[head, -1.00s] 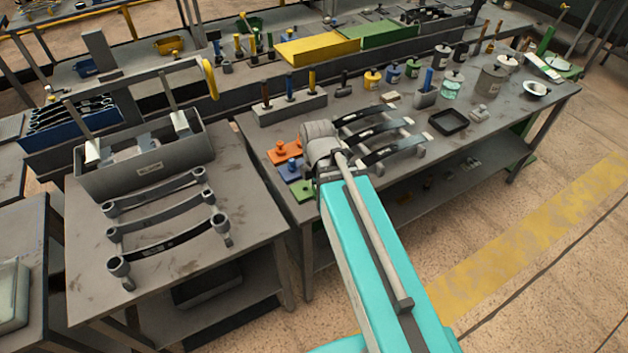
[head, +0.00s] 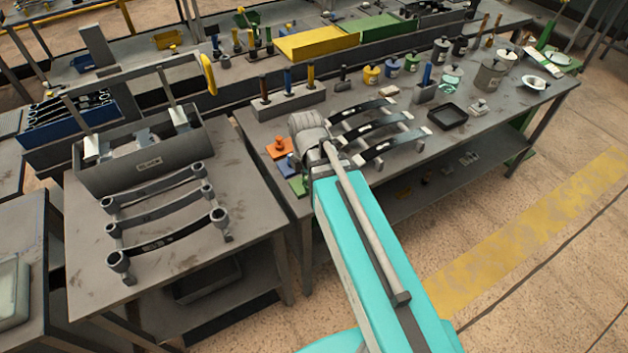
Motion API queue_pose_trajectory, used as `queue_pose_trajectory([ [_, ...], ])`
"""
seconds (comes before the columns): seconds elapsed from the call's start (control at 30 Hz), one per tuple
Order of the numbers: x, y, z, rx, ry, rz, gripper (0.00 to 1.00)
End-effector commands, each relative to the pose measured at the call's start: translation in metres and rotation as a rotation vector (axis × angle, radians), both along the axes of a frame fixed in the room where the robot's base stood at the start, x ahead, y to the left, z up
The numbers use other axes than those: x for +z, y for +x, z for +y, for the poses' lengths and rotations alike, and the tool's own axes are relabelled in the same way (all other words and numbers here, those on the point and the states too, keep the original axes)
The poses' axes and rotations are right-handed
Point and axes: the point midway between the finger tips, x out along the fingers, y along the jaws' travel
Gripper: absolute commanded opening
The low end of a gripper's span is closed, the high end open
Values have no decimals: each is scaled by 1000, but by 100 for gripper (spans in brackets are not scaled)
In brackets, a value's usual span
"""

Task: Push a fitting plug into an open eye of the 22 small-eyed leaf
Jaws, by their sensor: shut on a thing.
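Three dark curved leaves lie on the left bench (head: 85,280), each with a round eye at both ends. The front leaf (head: 165,240) has the largest-looking eyes; the middle leaf (head: 160,211) and back leaf (head: 155,187) have smaller ones. Their number labels are too small to read. On the right bench's near left corner, orange (head: 281,147), blue (head: 288,165) and green (head: 298,185) pads stand in a row with small plug-like pieces on them. My arm reaches over this bench beside the pads. My gripper's fingers and anything in them are hidden behind my grey wrist.
Three more leaves (head: 385,147) lie right of my wrist. A block (head: 288,104) with three upright handled tools stands behind it. A grey box (head: 150,165) fills the left bench's back. A black tray (head: 447,117) and several pots stand farther right. A gap separates the benches.

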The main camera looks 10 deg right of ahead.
Motion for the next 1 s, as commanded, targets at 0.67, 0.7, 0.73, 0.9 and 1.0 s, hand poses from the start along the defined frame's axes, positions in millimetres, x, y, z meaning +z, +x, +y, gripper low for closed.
queue_pose_trajectory([
  [0.67, 11, 97, 167, 288, -1, 2, 8],
  [0.7, 11, 101, 179, 306, -1, 2, 8],
  [0.73, 12, 104, 188, 320, -1, 2, 8],
  [0.9, 14, 117, 238, 392, -1, 2, 8],
  [1.0, 15, 121, 263, 427, -2, 3, 8],
])
